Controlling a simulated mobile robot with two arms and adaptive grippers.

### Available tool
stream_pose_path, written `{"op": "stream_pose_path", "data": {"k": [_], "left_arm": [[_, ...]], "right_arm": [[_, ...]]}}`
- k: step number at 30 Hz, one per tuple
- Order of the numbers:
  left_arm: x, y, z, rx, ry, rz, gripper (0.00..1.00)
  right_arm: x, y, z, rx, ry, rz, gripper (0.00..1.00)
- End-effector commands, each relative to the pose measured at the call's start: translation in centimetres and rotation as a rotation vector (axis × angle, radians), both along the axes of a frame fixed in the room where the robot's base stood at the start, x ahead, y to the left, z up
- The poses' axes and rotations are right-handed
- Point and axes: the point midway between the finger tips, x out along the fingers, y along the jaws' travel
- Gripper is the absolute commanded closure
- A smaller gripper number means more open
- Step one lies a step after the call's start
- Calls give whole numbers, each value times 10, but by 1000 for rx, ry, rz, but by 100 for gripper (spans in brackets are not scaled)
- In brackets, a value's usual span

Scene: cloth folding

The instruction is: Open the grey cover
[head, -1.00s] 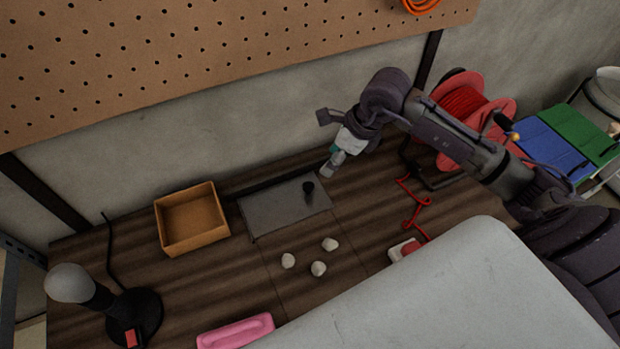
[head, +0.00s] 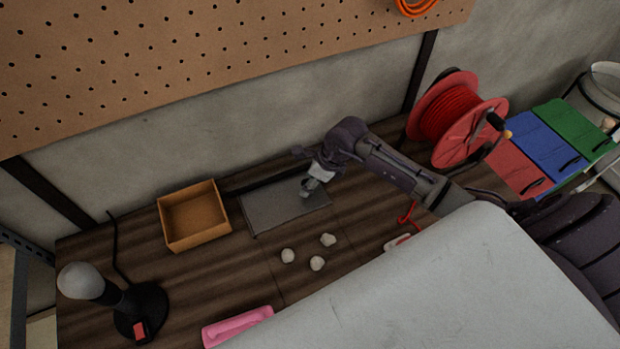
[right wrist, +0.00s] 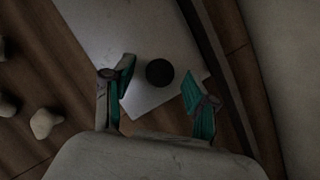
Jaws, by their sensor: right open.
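The grey cover (head: 275,208) lies flat and shut on the wooden table in the head view. In the right wrist view the cover (right wrist: 140,40) shows as a pale panel with a round dark knob (right wrist: 159,72) near its corner. My right gripper (head: 307,190) is over the right part of the cover and hides the knob in the head view. In the right wrist view its two teal-padded fingers (right wrist: 160,92) are apart, with the knob between them in the picture. I cannot tell whether they touch it. My left gripper is not in view.
An open brown box (head: 193,215) stands left of the cover. Several white lumps (head: 317,263) lie in front of it. A lamp (head: 140,310) and a pink item (head: 238,327) are nearer. A red cable reel (head: 457,118) stands at the right.

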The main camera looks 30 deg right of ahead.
Motion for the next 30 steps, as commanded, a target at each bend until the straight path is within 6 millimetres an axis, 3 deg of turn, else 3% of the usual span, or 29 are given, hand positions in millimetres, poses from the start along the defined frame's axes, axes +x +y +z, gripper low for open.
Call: {"op": "stream_pose_path", "data": {"k": [2, 12, 23, 26, 30], "left_arm": [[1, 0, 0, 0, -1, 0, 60], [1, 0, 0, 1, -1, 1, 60], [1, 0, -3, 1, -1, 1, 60], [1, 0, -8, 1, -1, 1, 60], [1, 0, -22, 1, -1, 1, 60]], "right_arm": [[0, 0, 0, 0, 0, 0, 44], [0, 0, 1, 1, -1, 0, 100], [0, -6, 0, 0, 0, -1, 100], [-1, -18, -1, -3, -2, -2, 100], [-2, -49, -4, -7, -1, -4, 100]]}}
